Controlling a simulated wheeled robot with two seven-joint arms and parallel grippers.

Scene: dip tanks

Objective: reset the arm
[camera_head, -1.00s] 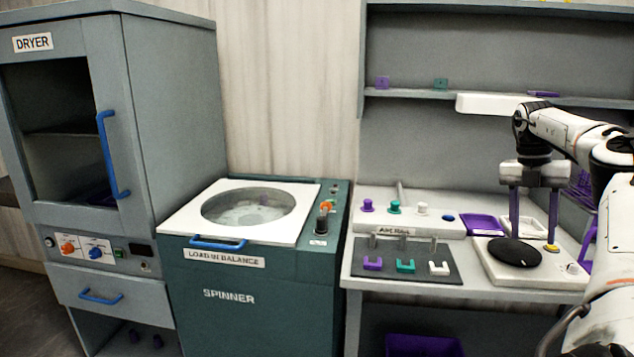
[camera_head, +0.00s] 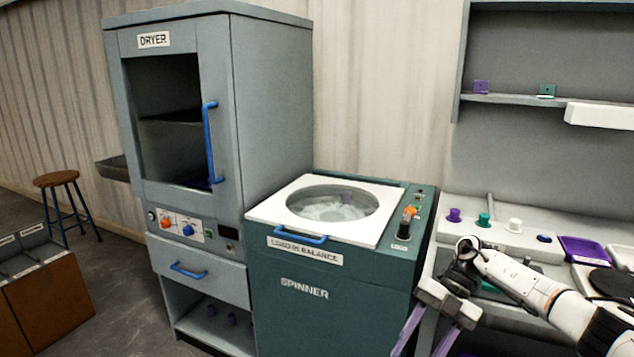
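My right arm comes in from the right edge. Its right gripper (camera_head: 423,340) hangs in front of the bench, just right of the spinner (camera_head: 330,290). Its two purple fingers are apart and nothing shows between them. The fingertips are cut off by the bottom edge. My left gripper is not in view.
The dryer (camera_head: 240,120) stands left of the spinner, with a blue handle (camera_head: 211,140). The bench (camera_head: 470,207) at right carries coloured knobs and a purple tray (camera_head: 583,250). A shelf (camera_head: 510,100) is above. A stool (camera_head: 56,180) and brown-sided tanks (camera_head: 50,305) stand at left.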

